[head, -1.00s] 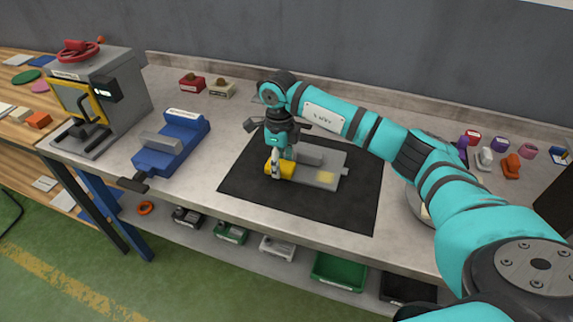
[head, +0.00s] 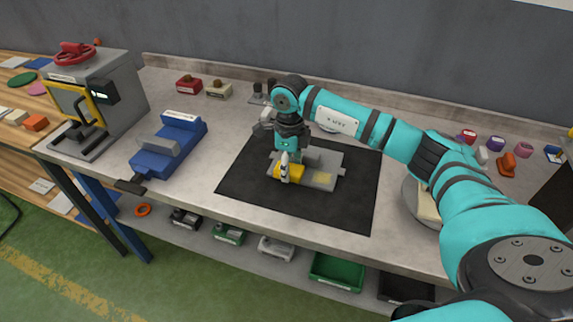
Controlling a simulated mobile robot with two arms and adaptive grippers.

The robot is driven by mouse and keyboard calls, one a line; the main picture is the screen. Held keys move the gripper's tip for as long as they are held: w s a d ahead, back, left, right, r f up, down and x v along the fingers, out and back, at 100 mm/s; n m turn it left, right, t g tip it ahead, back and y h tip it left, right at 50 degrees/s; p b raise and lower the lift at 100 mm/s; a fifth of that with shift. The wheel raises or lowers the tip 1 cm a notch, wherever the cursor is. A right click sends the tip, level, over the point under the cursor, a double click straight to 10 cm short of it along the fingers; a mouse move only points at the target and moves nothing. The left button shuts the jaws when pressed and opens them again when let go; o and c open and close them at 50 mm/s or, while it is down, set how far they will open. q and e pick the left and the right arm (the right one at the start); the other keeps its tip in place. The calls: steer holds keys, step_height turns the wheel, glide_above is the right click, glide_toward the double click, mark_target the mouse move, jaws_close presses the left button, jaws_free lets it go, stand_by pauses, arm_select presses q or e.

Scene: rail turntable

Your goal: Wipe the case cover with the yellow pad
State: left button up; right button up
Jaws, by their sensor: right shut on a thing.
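The grey case cover (head: 330,162) lies on a black mat (head: 352,204) in the middle of the bench. A pale yellowish patch (head: 322,184) shows on its right part. My right gripper (head: 286,173) points down at the cover's left part and is shut on the yellow pad (head: 291,172). The pad sits low at the cover's left part; whether it touches the surface is hard to tell. The gripper and pad hide part of the cover. My left gripper is not in view.
A blue vise (head: 165,148) and a grey press (head: 110,95) with a red handwheel stand to the left. Small coloured items (head: 496,145) line the back right. Bins (head: 337,270) sit on the shelf below. The mat's front is clear.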

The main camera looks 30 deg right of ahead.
mark_target(302, 171)
steer(key=shift+s+d, duration=0.1)
steer(key=shift+s, duration=0.05)
steer(key=shift+s+d, duration=1)
steer(key=shift+s, duration=0.1)
steer(key=shift+s+d, duration=0.9)
steer(key=shift+s, duration=0.25)
steer(key=shift+f, duration=0.1)
steer(key=shift+s+d, duration=1.1)
steer(key=shift+s, duration=0.15)
steer(key=shift+w+a, duration=0.1)
